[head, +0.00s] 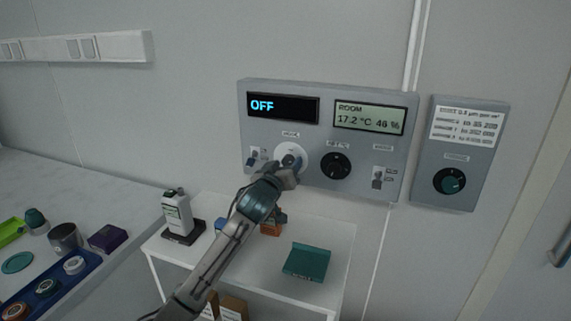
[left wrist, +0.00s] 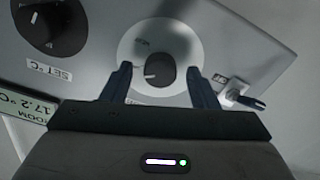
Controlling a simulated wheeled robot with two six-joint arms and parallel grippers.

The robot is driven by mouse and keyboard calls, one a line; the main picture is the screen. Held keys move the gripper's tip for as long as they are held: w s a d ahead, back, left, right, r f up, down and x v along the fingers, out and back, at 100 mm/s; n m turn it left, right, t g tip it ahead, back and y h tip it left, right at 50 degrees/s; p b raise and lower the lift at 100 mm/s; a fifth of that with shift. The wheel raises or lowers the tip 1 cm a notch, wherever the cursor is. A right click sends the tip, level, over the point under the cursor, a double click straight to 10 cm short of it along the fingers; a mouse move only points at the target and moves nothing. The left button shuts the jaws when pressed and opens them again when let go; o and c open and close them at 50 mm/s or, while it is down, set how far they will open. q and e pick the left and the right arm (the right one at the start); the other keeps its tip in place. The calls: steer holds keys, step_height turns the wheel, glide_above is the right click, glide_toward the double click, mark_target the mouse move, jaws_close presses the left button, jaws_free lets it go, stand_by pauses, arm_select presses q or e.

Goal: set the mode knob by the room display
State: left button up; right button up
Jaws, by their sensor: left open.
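The mode knob (left wrist: 161,68) is a dark round knob on a white dial disc (left wrist: 137,45), with a small light mark toward the picture's left. In the head view the dial (head: 290,147) is partly covered by my left gripper (head: 292,170). The gripper is open, its fingers (left wrist: 158,78) on either side of the knob; I cannot tell whether they touch it. The room display (head: 369,117) reads ROOM 17.2 °C 46 %. The mode display (head: 283,107) reads OFF in blue. My right gripper is not in view.
A dark set-temperature knob (head: 335,166) sits right of the dial, with switches (head: 377,180) at the panel's sides. Below, a white cart (head: 333,261) holds a bottle (head: 177,212) and a teal tray (head: 306,262).

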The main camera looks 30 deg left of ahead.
arm_select(q)
steer(key=shift+c, duration=1.1)
steer(key=c, duration=0.7)
steer(key=shift+c, duration=0.3)
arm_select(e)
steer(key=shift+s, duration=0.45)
